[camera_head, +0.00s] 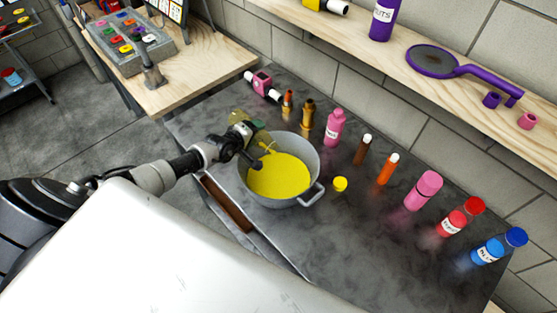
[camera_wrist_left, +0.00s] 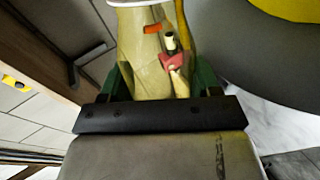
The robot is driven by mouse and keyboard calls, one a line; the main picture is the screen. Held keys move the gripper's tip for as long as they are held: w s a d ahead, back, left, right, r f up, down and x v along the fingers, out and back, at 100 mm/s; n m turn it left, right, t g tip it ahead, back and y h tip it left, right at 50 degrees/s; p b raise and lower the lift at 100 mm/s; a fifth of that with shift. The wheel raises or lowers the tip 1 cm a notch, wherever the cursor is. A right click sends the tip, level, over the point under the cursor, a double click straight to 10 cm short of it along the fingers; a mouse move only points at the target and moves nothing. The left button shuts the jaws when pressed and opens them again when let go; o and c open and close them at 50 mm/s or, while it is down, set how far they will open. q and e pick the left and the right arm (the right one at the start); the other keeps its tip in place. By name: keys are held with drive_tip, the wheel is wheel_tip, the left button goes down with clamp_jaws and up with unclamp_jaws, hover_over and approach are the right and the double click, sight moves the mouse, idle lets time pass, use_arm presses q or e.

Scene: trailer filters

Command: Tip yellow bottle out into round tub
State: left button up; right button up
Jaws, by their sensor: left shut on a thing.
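The round tub (camera_head: 312,160) is a grey metal pot with side handles on the dark bench in the head view. Bright yellow contents cover its inside. My left gripper (camera_head: 254,138) is at the tub's left rim, shut on the yellow bottle (camera_head: 238,116). The bottle looks olive-yellow and tilted, with a thin yellow streak below it over the tub; its mouth is hard to make out. In the left wrist view the bottle (camera_wrist_left: 148,75) looks pale yellow and see-through between green fingers. The tub (camera_wrist_left: 235,45) shows there at the right. My right gripper is out of view.
A small yellow cap (camera_head: 340,184) lies right of the tub. Several bottles, including a pink one (camera_head: 335,127) and an orange one (camera_head: 388,168), stand in a row along the wall. A wooden shelf (camera_head: 395,45) runs above. The bench front right is clear.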

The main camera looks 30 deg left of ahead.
sight(261, 133)
use_arm(q)
drive_tip(key=shift+d+r, duration=0.15)
drive_tip(key=shift+d, duration=0.1)
drive_tip(key=shift+r+m, duration=0.25)
drive_tip(key=shift+m, duration=0.15)
drive_tip(key=shift+s+d+r+m+t+y, duration=0.15)
drive_tip(key=shift+d+r+m+t+y, duration=0.15)
drive_tip(key=shift+r+m+y, duration=0.3)
idle(0.8)
drive_tip(key=shift+s+d+r+m+t+y, duration=0.25)
drive_tip(key=shift+d+r+m+t+y, duration=0.15)
drive_tip(key=shift+d+r+m+y, duration=0.6)
idle(1.9)
idle(0.8)
drive_tip(key=shift+w+a+f+n+g+h, duration=0.15)
drive_tip(key=shift+a+f+n+g+h, duration=0.15)
drive_tip(key=shift+a+f+n+h, duration=0.4)
drive_tip(key=shift+w+a+f+n, duration=0.1)
drive_tip(key=shift+a+f+n, duration=0.2)
drive_tip(key=shift+a, duration=0.05)
